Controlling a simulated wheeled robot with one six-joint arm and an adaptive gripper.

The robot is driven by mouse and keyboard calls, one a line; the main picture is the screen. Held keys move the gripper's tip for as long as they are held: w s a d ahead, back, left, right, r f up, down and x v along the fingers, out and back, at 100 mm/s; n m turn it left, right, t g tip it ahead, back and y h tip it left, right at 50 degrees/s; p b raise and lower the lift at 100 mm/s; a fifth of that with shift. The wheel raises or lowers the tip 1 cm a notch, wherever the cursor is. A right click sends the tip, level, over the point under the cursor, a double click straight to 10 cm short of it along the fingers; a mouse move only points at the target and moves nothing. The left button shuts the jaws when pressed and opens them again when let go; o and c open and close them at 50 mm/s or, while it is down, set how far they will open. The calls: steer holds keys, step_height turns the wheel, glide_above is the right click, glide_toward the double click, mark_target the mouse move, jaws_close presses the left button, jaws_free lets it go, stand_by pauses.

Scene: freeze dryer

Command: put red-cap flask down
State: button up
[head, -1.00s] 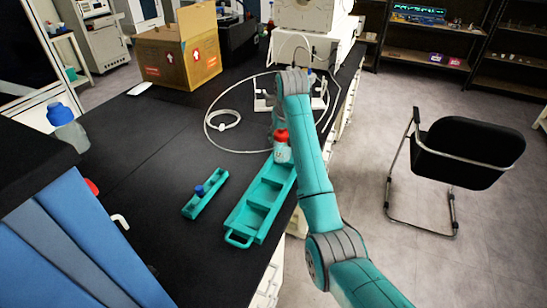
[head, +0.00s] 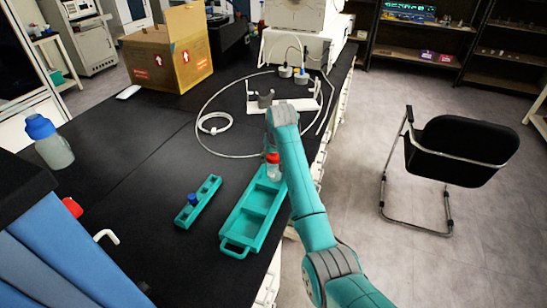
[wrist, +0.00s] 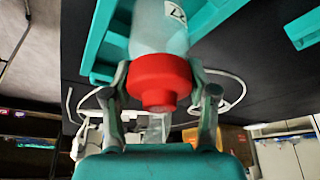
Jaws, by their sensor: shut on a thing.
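The red-cap flask (head: 272,168) has a red cap and a clear, pale body. It stands about upright at the far end of the long teal tray (head: 237,248). In the wrist view, my gripper (wrist: 160,82) is shut around the red-cap flask (wrist: 158,35), with a finger on each side just by the red cap. The flask's body reaches toward the teal tray (wrist: 105,45). I cannot tell whether its base touches the tray floor. In the head view my arm hides most of the gripper.
A small teal rack (head: 208,187) with a blue-capped vial (head: 193,199) stands left of the tray. A white stand (head: 254,103) and a looped cable (head: 199,110) lie beyond. A blue-capped bottle (head: 50,145) is at left, a cardboard box (head: 158,67) behind. The black bench between is clear.

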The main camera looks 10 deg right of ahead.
steer(key=shift+f, duration=0.15)
steer(key=o, duration=1.4)
steer(key=v, duration=1.2)
